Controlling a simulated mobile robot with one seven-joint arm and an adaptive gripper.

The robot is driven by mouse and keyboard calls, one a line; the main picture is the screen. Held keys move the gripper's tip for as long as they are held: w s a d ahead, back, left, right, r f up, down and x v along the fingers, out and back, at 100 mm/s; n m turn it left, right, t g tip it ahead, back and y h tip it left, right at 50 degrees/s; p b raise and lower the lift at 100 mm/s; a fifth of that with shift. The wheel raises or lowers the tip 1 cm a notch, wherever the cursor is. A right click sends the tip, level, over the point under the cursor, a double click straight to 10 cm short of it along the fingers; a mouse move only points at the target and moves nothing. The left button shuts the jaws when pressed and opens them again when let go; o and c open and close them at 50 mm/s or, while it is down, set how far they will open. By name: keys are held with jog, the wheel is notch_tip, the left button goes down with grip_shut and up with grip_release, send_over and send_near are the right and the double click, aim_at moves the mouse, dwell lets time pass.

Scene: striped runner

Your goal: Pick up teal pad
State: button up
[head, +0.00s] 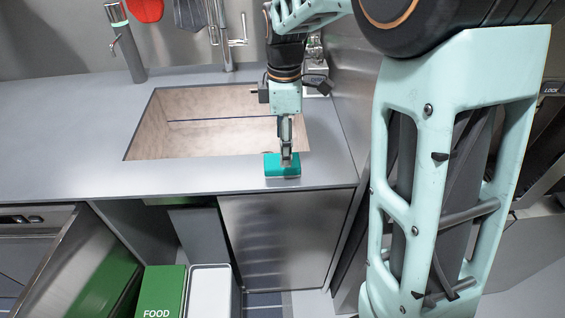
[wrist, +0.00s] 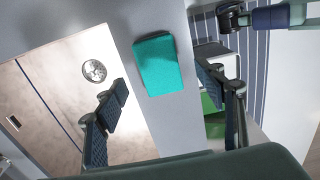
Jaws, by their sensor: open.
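The teal pad (head: 281,168) lies on the grey counter strip at the front edge of the sink, close to its right end. In the wrist view the teal pad (wrist: 158,65) is a rounded rectangle lying flat. My gripper (head: 287,158) is above the pad in the head view and hides part of its top. In the wrist view my gripper (wrist: 164,90) is open, with one finger to the left of the pad and one to the right. Neither finger touches the pad in that view.
The sink basin (head: 190,137) is directly behind the pad, with a drain (wrist: 94,70) in its floor. The counter (head: 60,130) is clear to the left. Below the front edge stand a green FOOD bin (head: 160,288) and a white-rimmed bin (head: 209,290). A faucet (head: 229,45) rises behind the sink.

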jog(key=f, duration=0.6)
jog(key=shift+w+a+f, duration=0.1)
jog(key=shift+a+f, duration=0.1)
jog(key=shift+c, duration=0.2)
jog(key=c, duration=1)
